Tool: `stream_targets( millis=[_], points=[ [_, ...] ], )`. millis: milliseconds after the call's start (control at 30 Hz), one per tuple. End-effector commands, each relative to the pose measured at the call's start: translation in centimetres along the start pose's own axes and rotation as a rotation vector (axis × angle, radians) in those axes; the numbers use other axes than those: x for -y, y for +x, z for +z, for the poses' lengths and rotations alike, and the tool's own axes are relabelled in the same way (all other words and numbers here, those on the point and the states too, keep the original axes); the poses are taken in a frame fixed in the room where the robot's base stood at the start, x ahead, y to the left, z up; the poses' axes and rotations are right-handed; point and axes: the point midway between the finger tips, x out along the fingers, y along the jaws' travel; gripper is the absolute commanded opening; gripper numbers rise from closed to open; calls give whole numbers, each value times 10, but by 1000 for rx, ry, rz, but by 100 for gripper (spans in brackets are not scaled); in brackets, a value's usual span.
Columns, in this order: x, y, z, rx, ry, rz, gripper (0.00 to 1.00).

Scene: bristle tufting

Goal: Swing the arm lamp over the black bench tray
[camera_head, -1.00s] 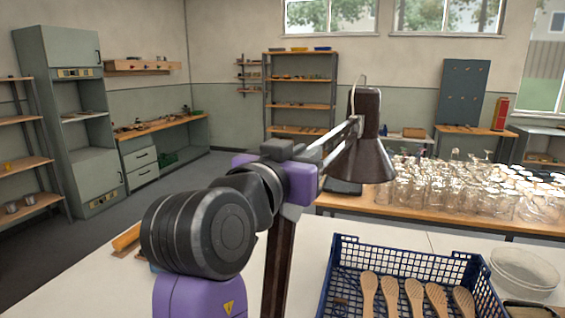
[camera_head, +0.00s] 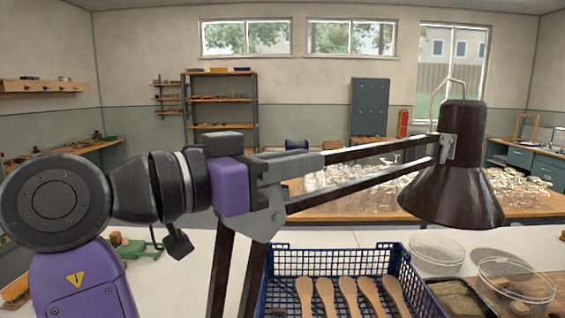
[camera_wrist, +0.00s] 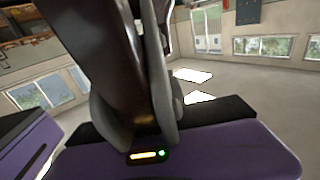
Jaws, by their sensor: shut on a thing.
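The arm lamp has a dark brown cone shade (camera_head: 452,190) at the right of the head view, hanging mouth down at the end of two dark parallel bars. In the wrist view a dark lamp bar (camera_wrist: 105,60) passes between my grey fingers. A dark-rimmed tray (camera_head: 462,310) at the bottom right, partly cut off, looks like the black bench tray. The shade appears above and behind it; the exact alignment is unclear.
A blue mesh crate (camera_head: 330,248) with several wooden brush handles (camera_head: 345,292) stands on the white bench. Clear round dishes (camera_head: 437,250) stand right of it. A green tool (camera_head: 140,247) lies at the left.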

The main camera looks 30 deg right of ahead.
Motion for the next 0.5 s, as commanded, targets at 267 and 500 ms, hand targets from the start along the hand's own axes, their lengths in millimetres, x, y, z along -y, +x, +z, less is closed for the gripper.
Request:
stream_targets(
  millis=[267, 500],
  points=[
    [-9, -1, 1, 3, 0, 52, 0],
    [-10, -1, 1, 4, 0, 56, 0]
  ],
)
